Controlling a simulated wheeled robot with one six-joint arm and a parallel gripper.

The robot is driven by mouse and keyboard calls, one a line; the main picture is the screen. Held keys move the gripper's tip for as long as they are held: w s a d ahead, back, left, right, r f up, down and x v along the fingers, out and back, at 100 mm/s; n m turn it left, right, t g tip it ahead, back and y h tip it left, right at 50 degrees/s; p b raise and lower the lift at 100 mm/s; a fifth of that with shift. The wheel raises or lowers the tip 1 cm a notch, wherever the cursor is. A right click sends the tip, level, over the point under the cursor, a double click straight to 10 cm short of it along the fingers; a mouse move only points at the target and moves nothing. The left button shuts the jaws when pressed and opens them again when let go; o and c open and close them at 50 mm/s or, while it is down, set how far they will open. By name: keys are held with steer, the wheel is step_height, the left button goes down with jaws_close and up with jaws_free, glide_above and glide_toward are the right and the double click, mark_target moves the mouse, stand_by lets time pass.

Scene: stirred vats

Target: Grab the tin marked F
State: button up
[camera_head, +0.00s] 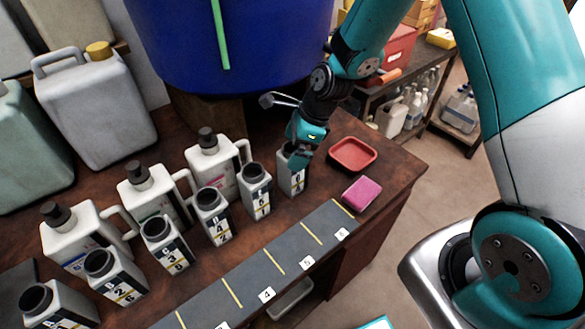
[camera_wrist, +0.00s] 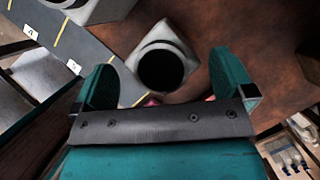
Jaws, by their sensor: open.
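A small pale square tin (camera_head: 292,182) with a dark label stands at the right end of the row of tins. Its marking is too small to read surely, so I cannot confirm an F. My gripper (camera_head: 302,150) is right at this tin's top and hides part of it. In the wrist view, the tin (camera_wrist: 181,42) shows its dark round mouth between the two spread fingers of my gripper (camera_wrist: 165,80). The gripper is open, and I see no finger closed on the tin.
Similar tins, such as the neighbouring one (camera_head: 256,200), stand in a row to the left, with white jugs (camera_head: 210,160) behind. A red tray (camera_head: 352,154) and a pink sponge (camera_head: 362,193) lie right. A numbered grey strip (camera_head: 250,285) runs along the front. A blue vat (camera_head: 235,50) stands behind.

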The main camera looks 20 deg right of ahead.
steer(key=shift+w+a+f, duration=0.1)
steer(key=shift+a+f, duration=0.1)
steer(key=shift+f, duration=0.45)
steer(key=c, duration=0.9)
steer(key=shift+r, duration=0.1)
